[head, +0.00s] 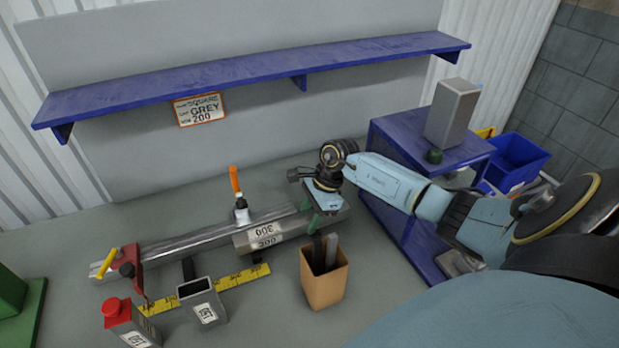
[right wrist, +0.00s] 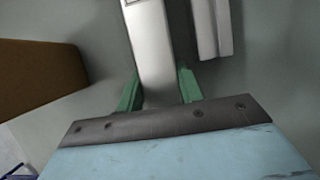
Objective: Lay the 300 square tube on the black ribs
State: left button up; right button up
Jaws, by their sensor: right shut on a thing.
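A grey square tube (head: 290,231) lies lengthwise along the front of the metal rail. A label on its top face reads 300 upside down, and one on its front seems to read 200. My right gripper (head: 325,216) is shut on its right end. In the right wrist view the tube (right wrist: 158,60) runs between the green fingers (right wrist: 158,95). Black ribs (head: 188,268) stick out from the rail; another (head: 257,257) shows just below the tube. I cannot tell whether the tube touches them. My left gripper is not in view.
The rail (head: 185,248) has an orange-handled clamp (head: 237,190) and a red end stop (head: 132,268). A blue shelf (head: 240,75) spans behind.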

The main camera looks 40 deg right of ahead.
jog(key=shift+f+b, duration=0.3)
jog(key=shift+b, duration=0.15)
dwell(0.3)
jog(key=o, duration=1.3)
notch_tip(320, 180, up, 10)
jog(key=p, duration=0.6)
